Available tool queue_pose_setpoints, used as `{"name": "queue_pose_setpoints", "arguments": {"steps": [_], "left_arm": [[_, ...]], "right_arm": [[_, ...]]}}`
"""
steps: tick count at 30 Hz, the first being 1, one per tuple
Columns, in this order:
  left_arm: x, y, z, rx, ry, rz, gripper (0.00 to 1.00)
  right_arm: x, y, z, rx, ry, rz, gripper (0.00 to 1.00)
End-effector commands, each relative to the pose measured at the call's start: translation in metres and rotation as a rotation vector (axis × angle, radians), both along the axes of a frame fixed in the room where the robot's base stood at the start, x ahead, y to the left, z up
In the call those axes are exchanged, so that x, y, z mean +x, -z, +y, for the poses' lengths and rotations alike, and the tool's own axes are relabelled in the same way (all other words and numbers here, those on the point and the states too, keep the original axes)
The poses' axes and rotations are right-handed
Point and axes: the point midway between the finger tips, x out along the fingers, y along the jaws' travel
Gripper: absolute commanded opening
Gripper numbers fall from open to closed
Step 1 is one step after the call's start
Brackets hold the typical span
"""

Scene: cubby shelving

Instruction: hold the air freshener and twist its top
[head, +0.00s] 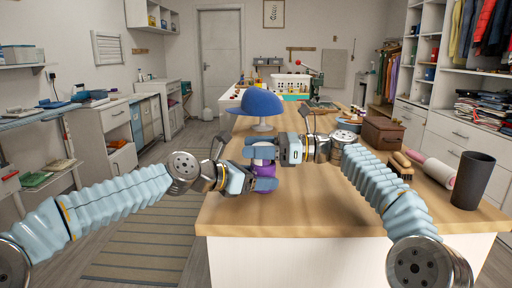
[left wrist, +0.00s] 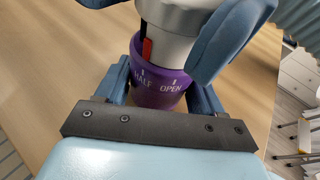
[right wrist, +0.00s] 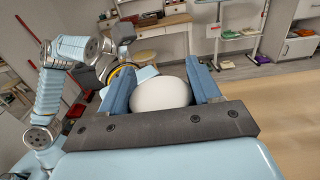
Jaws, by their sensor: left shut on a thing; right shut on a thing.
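The air freshener stands upright at the near edge of the wooden counter, with a purple lower body (head: 265,168) and a white-grey top. My left gripper (head: 258,180) is shut on the purple body from the left. My right gripper (head: 274,151) is shut on the top, just above. In the left wrist view the purple body (left wrist: 158,94) carries the words HALF and OPEN, each with a tick. A red mark (left wrist: 147,49) on the grey top (left wrist: 182,42) sits close above the HALF tick. The rounded white top (right wrist: 160,93) lies between my right fingers in the right wrist view.
A blue cap (head: 258,102) on a white stand is just behind. A brush (head: 401,165), a brown box (head: 383,133), a lint roller (head: 436,171) and a dark cup (head: 473,181) stand on the right. The counter (head: 320,215) in front is clear.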

Motion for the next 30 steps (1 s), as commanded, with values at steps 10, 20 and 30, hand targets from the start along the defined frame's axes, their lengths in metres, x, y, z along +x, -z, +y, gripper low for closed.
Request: {"name": "queue_pose_setpoints", "arguments": {"steps": [10, 20, 30], "left_arm": [[-0.0015, 0.0018, -0.0017, 0.002, 0.006, 0.004, 0.51], [-0.0013, 0.0016, -0.0015, 0.002, 0.005, 0.005, 0.51], [-0.0006, 0.0011, -0.0007, 0.001, 0.003, 0.003, 0.51]], "right_arm": [[-0.0019, -0.0015, -0.0001, 0.001, -0.035, -0.004, 0.32], [-0.0017, -0.0012, -0.0001, 0.001, -0.034, -0.003, 0.76], [-0.0011, 0.0001, -0.0013, -0.001, -0.033, -0.001, 0.84]]}}
